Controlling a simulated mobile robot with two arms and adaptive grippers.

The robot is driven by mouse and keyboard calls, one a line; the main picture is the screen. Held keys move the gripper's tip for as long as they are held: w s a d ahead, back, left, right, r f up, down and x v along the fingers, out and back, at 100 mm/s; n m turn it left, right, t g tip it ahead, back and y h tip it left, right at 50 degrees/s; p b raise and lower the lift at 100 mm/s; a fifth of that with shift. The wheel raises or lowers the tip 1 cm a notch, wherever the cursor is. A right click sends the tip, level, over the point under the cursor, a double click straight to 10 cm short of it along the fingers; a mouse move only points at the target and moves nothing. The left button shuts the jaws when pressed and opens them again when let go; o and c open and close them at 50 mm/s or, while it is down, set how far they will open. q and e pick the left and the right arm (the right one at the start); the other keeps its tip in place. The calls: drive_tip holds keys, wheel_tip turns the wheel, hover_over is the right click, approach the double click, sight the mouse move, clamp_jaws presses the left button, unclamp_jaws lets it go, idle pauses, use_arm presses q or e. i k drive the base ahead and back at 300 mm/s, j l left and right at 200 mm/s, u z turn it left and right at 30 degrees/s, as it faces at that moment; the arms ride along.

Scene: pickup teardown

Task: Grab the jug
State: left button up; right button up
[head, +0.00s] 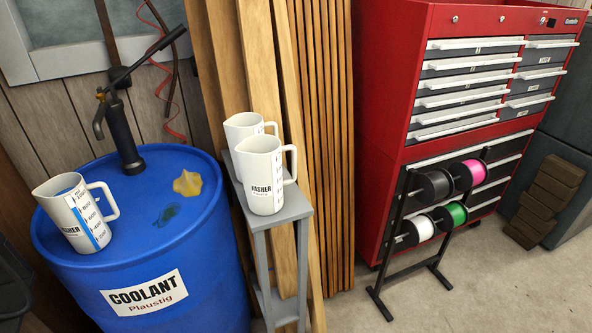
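Three white jugs with handles show in the head view. One jug (74,214) stands upright on the left of the blue coolant barrel's top, with a blue measuring scale on its side and its handle to the right. A second jug (262,178) stands on the narrow grey stand (288,212), with "FASHER" lettering and its handle to the right. A third jug (243,124) stands just behind it on the same stand, partly hidden by it. Neither of my grippers is in view.
The blue barrel (165,255) has a pump (122,130) at the back of its top. Wooden boards (325,120) lean behind the stand. A red tool cabinet (390,70) and a black spool rack (383,260) stand to the right. Bare floor (490,270) lies at the lower right.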

sight(67, 199)
drive_tip(key=j+z, duration=0.15)
drive_tip(key=j, duration=0.35)
drive_tip(key=k+j+z, duration=0.2)
drive_tip(key=j, duration=0.3)
drive_tip(key=j+z, duration=0.15)
drive_tip(key=j, duration=0.4)
drive_tip(key=k+j+z, duration=0.15)
drive_tip(key=j, duration=0.3)
drive_tip(key=l+u, duration=0.5)
drive_tip(key=l, duration=0.2)
